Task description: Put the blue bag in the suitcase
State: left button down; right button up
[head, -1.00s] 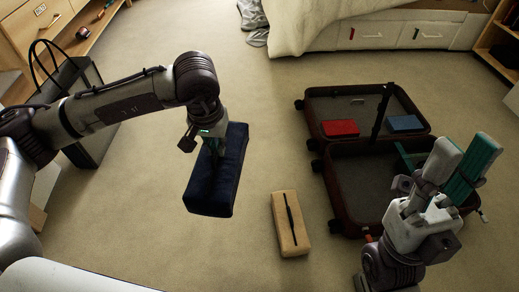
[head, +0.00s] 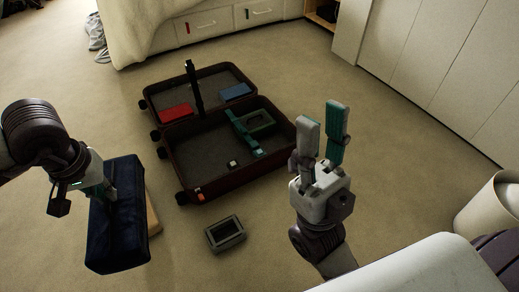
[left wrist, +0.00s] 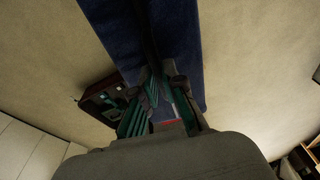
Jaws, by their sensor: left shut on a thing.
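The dark blue bag (head: 117,235) hangs at the left of the head view, above the floor. My left gripper (head: 108,190) is shut on its top. The bag also fills the upper middle of the left wrist view (left wrist: 182,50), between the fingers. The open suitcase (head: 182,183) lies on the floor in the middle of the head view, to the right of the bag and apart from it. My right gripper (head: 322,118) is open and empty, fingers pointing up, in front of the suitcase's right side.
A red item (head: 176,113) and a blue item (head: 236,91) lie in the suitcase's far half. A green item (head: 243,135) lies in the near half. A tan bag (head: 153,212) is partly hidden behind the blue bag. A grey framed object (head: 225,233) lies on the floor before the suitcase.

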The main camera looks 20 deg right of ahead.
aim_at(210, 157)
jog(key=i+l, duration=0.15)
jog(key=l, duration=0.25)
jog(key=i+l+u, duration=0.1)
jog(key=l, duration=0.3)
jog(key=i+l, duration=0.1)
jog(key=l, duration=0.35)
jog(key=i+l+u, duration=0.1)
jog(key=l, duration=0.3)
jog(key=i+l, duration=0.2)
jog(key=i, duration=0.2)
jog(key=i+l+u, duration=0.1)
jog(key=i, duration=0.3)
